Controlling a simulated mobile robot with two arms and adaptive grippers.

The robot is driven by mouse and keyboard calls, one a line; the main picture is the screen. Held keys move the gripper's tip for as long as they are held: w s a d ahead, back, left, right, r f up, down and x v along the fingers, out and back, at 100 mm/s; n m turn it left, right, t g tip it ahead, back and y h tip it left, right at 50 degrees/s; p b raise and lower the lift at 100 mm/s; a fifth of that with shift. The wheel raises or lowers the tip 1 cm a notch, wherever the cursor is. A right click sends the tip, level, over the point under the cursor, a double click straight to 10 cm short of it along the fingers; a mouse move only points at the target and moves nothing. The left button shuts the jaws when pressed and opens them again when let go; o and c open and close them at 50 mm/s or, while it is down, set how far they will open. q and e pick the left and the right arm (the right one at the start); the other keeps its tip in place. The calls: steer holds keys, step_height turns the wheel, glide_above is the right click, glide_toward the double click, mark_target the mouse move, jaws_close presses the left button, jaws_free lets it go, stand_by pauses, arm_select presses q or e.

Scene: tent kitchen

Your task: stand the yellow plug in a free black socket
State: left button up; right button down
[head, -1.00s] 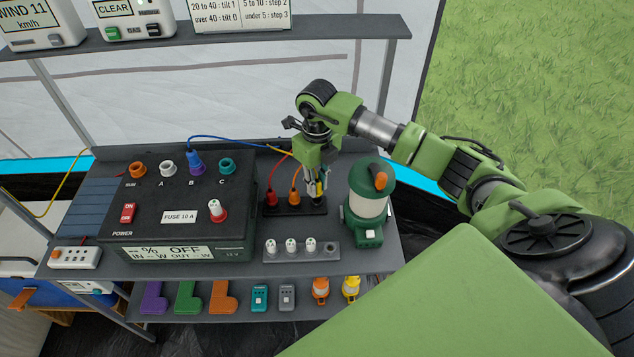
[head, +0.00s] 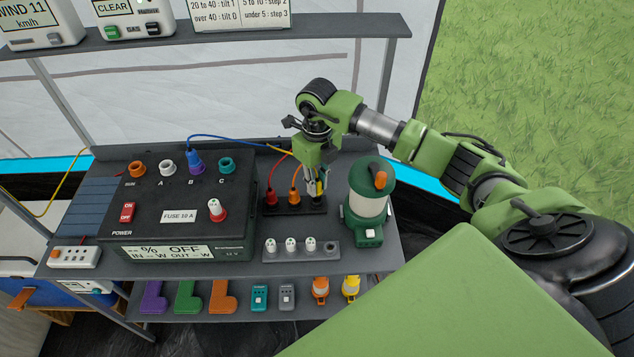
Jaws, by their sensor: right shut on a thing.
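My right gripper (head: 317,186) points down over the right end of the black socket strip (head: 284,209) and is shut on the yellow plug (head: 311,188). The fingers hide most of the plug, so I cannot tell whether it sits in the socket or just above it. A red plug (head: 270,197) and an orange plug (head: 294,196) stand in the strip to its left. A yellow cable (head: 281,149) runs from the left toward the gripper. My left gripper is not in view.
A green lantern (head: 369,204) stands close to the right of the gripper. The black power box (head: 178,205) with coloured sockets is at left. A strip of white-topped pegs (head: 291,247) lies in front. A lower shelf holds several coloured parts.

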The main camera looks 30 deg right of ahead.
steer(key=shift+f+b, duration=1.25)
steer(key=shift+f, duration=0.25)
stand_by(0.6)
steer(key=c, duration=1.8)
jaws_free()
steer(key=shift+c, duration=0.2)
steer(key=shift+r, duration=0.1)
